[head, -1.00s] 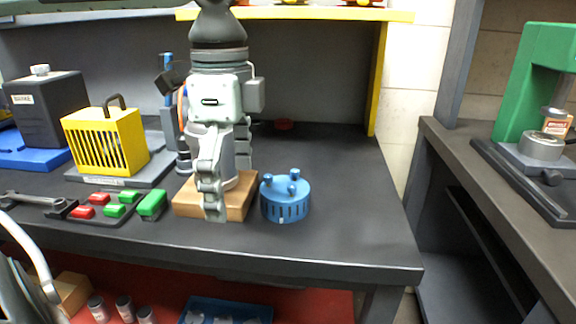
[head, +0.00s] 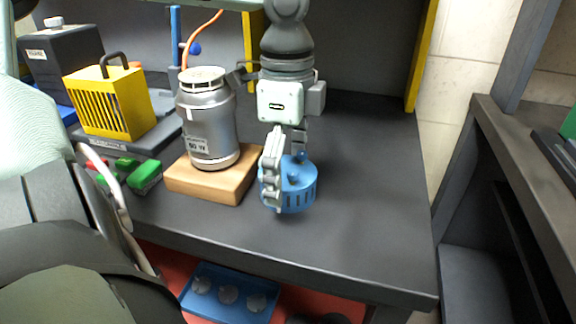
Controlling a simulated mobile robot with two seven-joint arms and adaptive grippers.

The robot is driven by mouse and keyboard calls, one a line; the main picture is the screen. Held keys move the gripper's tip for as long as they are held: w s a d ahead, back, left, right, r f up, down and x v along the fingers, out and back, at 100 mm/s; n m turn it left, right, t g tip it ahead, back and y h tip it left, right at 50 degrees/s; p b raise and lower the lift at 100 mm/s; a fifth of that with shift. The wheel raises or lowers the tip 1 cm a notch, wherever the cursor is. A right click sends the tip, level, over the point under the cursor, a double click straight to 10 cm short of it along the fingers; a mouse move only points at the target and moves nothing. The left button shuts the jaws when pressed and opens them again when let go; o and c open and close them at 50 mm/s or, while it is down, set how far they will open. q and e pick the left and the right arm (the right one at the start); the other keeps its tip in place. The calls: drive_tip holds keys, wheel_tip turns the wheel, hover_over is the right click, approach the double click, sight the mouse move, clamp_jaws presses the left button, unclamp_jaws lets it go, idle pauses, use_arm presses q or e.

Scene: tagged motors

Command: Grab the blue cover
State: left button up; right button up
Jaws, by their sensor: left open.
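The blue cover (head: 300,198), a short round cap with slots in its side and small posts on top, sits on the dark bench to the right of a wooden block. My left gripper (head: 284,178) points down over it with its fingers open. One finger stands in front of the cover's left part and hides some of it. The other finger is farther back, and its tip is hidden behind the cover. I cannot tell whether either finger touches it. My right gripper is not in view.
A silver motor (head: 210,130) with a label stands on the wooden block (head: 205,182). Left of it are green pieces (head: 145,177) and a yellow caged unit (head: 112,100). A blue tray (head: 232,291) lies on the red lower shelf. The bench right of the cover is clear.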

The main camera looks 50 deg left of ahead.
use_arm(q)
drive_tip(key=shift+f, duration=0.25)
drive_tip(key=c, duration=1.3)
drive_tip(key=shift+c, duration=0.8)
drive_tip(key=shift+r, duration=0.1)
